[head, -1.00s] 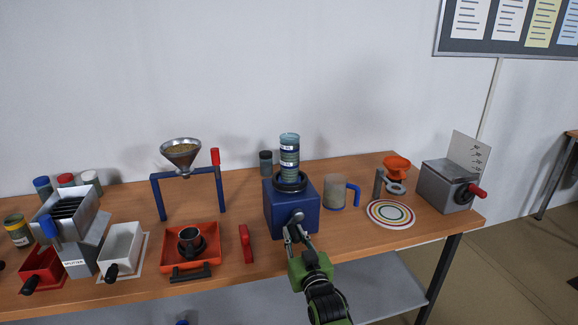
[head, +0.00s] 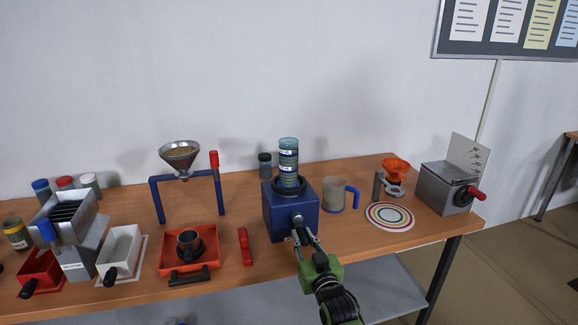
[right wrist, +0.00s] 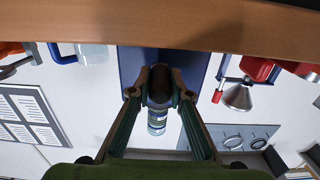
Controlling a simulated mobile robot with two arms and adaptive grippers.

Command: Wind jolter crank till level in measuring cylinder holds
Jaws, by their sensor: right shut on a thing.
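The jolter is a blue box (head: 277,222) with a crank on its front face. The measuring cylinder (head: 288,160) stands upright in a dark ring on top, a clear tube with bands and greenish contents; I cannot read its level. My right gripper (head: 306,236) is shut on the crank handle, low at the jolter's front. In the right wrist view the picture is upside down; the fingers close around the dark crank grip (right wrist: 160,78), with the jolter (right wrist: 133,62) and part of the cylinder (right wrist: 157,122) behind. My left gripper is not in view.
A jug (head: 340,195) with a blue handle stands right of the jolter. A red block (head: 245,247) and an orange tray (head: 213,261) lie to its left. A funnel on a blue stand (head: 180,152) is behind the tray. A grey box with red knob (head: 440,188) is at far right.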

